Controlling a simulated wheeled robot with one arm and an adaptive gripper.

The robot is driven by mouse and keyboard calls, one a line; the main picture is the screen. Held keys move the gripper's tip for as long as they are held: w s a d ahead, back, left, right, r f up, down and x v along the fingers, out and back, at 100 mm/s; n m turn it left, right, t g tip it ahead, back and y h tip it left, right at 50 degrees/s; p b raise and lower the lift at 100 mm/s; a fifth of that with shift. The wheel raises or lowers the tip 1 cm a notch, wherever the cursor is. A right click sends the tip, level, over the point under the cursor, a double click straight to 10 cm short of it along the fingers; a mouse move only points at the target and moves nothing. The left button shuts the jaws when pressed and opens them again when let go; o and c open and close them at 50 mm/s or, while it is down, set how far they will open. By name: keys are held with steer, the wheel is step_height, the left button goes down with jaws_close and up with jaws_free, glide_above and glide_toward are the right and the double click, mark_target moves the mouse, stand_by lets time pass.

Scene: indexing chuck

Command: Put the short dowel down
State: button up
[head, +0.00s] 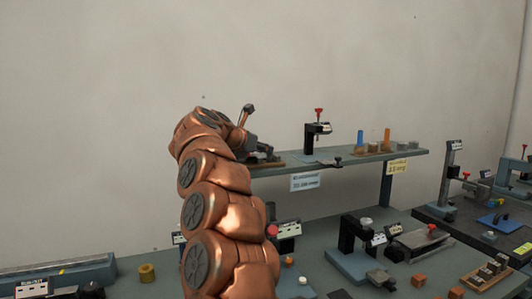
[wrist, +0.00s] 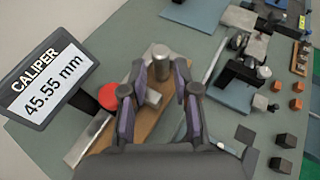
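My gripper (wrist: 160,75) points at a brown wooden board in the wrist view, its two dark fingers spread apart. A smaller grey cylindrical piece (wrist: 153,98) shows between the fingers, closer to the palm. Which of the two is the short dowel is not clear. In the head view my gripper (head: 263,148) is low over the left end of the shelf, and its fingertips are hard to make out.
The wooden board (wrist: 125,134) lies on the grey shelf (head: 345,162). A caliper display (wrist: 48,84) reading 45.55 mm and a red disc (wrist: 107,97) are left of my fingers. A black clamp stand (head: 311,138) stands farther right on the shelf. The workbench below holds several fixtures and blocks.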

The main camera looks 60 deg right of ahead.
steer(key=b+v, duration=0.1)
steer(key=v, duration=0.8)
steer(key=shift+a+r+b, duration=0.15)
steer(key=shift+a+b, duration=0.15)
steer(key=shift+a, duration=0.1)
